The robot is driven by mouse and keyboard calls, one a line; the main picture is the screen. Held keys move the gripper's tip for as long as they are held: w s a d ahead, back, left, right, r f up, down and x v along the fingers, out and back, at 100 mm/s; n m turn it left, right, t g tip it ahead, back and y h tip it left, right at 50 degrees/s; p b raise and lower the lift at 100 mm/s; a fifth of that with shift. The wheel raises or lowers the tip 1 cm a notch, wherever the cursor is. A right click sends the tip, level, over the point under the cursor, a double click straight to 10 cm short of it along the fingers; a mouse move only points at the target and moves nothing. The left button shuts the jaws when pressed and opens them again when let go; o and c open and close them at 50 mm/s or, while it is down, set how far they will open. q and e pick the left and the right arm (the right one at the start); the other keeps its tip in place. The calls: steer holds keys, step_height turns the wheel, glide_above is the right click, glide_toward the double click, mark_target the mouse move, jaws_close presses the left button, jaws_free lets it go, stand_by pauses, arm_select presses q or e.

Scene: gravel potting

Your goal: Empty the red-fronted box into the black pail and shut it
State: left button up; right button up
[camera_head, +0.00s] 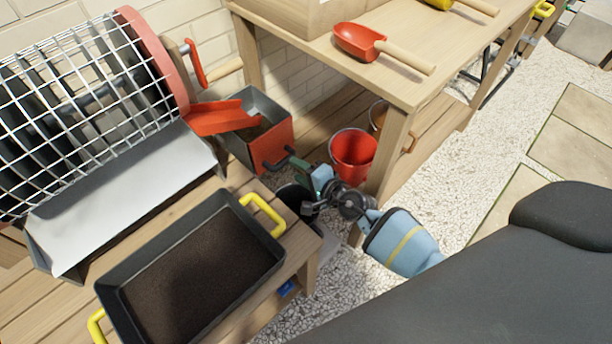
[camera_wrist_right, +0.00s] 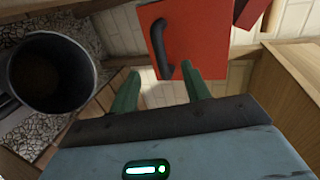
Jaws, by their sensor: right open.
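The grey box (camera_head: 246,103) with the red front (camera_head: 272,148) sits under the red chute of the mesh drum. Its inside is partly covered by the chute. The red front also shows in the right wrist view (camera_wrist_right: 208,45), with a black bar handle (camera_wrist_right: 157,46) on it. My right gripper (camera_head: 297,172) is open in front of it. In the wrist view its green fingers (camera_wrist_right: 160,85) stand either side of the handle's lower end; I cannot tell whether they touch it. The black pail (camera_head: 287,198) is below the gripper, partly hidden; the wrist view shows its rim and dark inside (camera_wrist_right: 45,75). My left gripper is out of view.
The mesh drum (camera_head: 85,95) with its red chute (camera_head: 222,117) stands left. A dark tray (camera_head: 205,203) of brown soil with yellow handles lies on the near bench. A red bucket (camera_head: 353,160) stands under the right table (camera_head: 410,85), which holds a red scoop (camera_head: 358,42). Gravel lies right.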

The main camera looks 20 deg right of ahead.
mark_target(286, 163)
steer(key=b+x, duration=0.2)
steer(key=x, duration=0.3)
steer(key=shift+w+a+f+b, duration=0.1)
steer(key=shift+w+f+b, duration=0.05)
steer(key=shift+w+b, duration=0.2)
steer(key=shift+w+a+f, duration=0.1)
steer(key=shift+w, duration=0.1)
